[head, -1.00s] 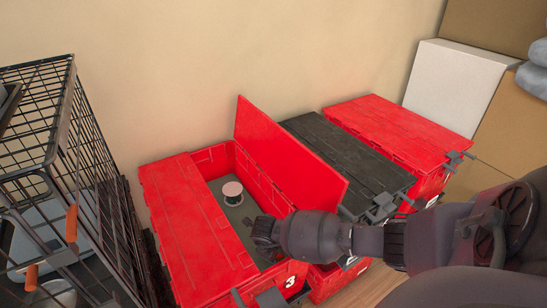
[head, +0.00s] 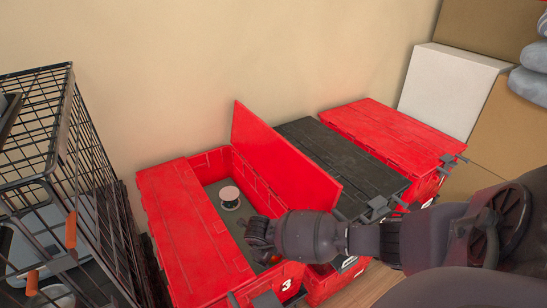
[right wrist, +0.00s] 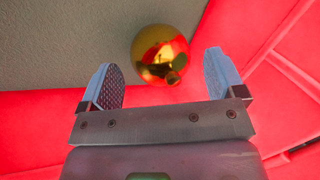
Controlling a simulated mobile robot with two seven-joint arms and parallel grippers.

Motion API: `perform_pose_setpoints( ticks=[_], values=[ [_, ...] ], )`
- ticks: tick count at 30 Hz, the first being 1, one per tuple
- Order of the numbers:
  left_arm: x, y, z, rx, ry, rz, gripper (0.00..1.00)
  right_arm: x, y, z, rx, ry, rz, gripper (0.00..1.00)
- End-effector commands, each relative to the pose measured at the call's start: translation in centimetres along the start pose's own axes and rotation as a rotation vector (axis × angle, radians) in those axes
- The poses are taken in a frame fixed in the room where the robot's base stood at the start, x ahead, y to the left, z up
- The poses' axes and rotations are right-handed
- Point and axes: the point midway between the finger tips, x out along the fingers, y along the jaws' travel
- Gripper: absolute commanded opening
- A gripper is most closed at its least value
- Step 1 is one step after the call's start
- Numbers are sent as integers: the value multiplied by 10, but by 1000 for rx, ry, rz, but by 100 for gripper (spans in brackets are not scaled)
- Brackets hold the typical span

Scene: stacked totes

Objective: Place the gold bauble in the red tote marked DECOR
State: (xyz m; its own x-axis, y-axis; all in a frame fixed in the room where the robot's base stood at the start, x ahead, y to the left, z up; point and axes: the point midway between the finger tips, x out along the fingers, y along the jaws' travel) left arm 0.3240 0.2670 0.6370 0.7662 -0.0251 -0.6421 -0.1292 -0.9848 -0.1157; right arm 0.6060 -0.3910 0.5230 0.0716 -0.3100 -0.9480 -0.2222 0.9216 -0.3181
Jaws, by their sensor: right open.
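The gold bauble (right wrist: 160,54) is a shiny ball with a small cap, in the right wrist view. It lies on the grey floor of an open red tote (head: 211,161), close to the red wall. My right gripper (right wrist: 162,78) is open, with the bauble between and just beyond its fingertips. In the head view my right gripper (head: 259,240) reaches down into that tote, and only a small gold patch of the bauble shows below it. The tote's front has a "3" on it; I cannot read a DECOR mark on any tote. My left gripper is not in view.
A spool (head: 229,198) sits in the same tote. One lid flap (head: 281,160) stands up on its right side; the other (head: 190,225) lies flat. A black-lidded tote (head: 340,160) and another red tote (head: 392,137) stand to the right. A wire cage (head: 60,150) is at left.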

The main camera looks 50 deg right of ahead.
Motion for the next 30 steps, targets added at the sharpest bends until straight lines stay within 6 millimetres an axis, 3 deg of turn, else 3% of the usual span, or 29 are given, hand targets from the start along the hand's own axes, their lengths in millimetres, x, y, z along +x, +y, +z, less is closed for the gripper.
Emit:
perform_pose_setpoints(
  ticks=[1,3,12,18,30],
  values=[
    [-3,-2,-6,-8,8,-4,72,-20,-5,5,4,-15,-3,89],
    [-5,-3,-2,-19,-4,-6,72,-35,-5,5,5,-15,-3,89],
    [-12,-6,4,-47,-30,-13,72,-82,-3,3,3,-9,-2,89],
    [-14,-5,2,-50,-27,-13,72,-94,-2,1,2,-5,-1,89],
    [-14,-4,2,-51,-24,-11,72,-94,0,0,2,-1,0,89]
  ],
)
